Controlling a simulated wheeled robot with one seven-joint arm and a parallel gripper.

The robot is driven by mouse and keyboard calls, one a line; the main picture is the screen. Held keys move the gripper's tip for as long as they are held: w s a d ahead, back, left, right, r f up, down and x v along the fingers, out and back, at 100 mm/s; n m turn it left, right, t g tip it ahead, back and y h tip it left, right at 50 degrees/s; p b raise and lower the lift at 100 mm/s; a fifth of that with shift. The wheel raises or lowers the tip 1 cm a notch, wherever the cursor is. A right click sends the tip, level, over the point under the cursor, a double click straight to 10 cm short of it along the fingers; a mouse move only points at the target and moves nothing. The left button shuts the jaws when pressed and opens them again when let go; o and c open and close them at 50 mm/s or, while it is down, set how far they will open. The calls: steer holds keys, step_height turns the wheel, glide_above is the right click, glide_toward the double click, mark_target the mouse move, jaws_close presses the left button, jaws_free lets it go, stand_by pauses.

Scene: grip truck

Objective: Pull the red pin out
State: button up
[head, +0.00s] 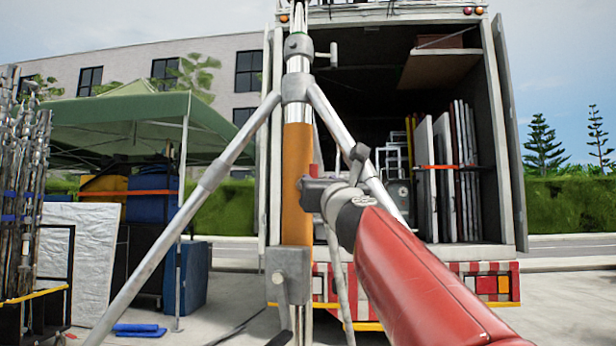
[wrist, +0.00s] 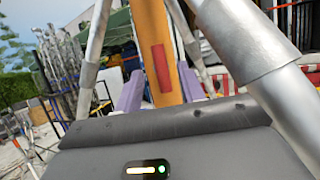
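The red pin (wrist: 161,68) shows in the wrist view as a short upright red bar against the orange column (wrist: 150,35) of a metal stand. In the head view, a small red piece (head: 314,170) shows just above my gripper (head: 306,187), beside the orange column (head: 297,150). In the wrist view my gripper (wrist: 161,88) has its two purple fingers spread apart, one either side of the pin's lower part. No contact with the pin shows. The fingertips are partly hidden in the head view by the dark gripper body.
The stand's silver legs (head: 190,210) spread left and right of the column, and one (wrist: 245,50) is close on the right in the wrist view. Behind is an open truck (head: 520,190) with upright panels (head: 424,180). A green canopy (head: 130,120) and several stands (head: 22,200) are left.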

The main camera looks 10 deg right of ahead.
mark_target(315, 175)
steer(key=p+x, duration=0.2)
steer(key=x, duration=0.3)
steer(key=shift+w+r, duration=0.15)
steer(key=shift+w, duration=0.05)
steer(key=shift+w+r+p, duration=0.1)
steer(key=shift+w+p, duration=0.3)
steer(key=shift+w, duration=0.1)
steer(key=shift+a, duration=0.1)
jaws_close()
steer(key=shift+s, duration=0.1)
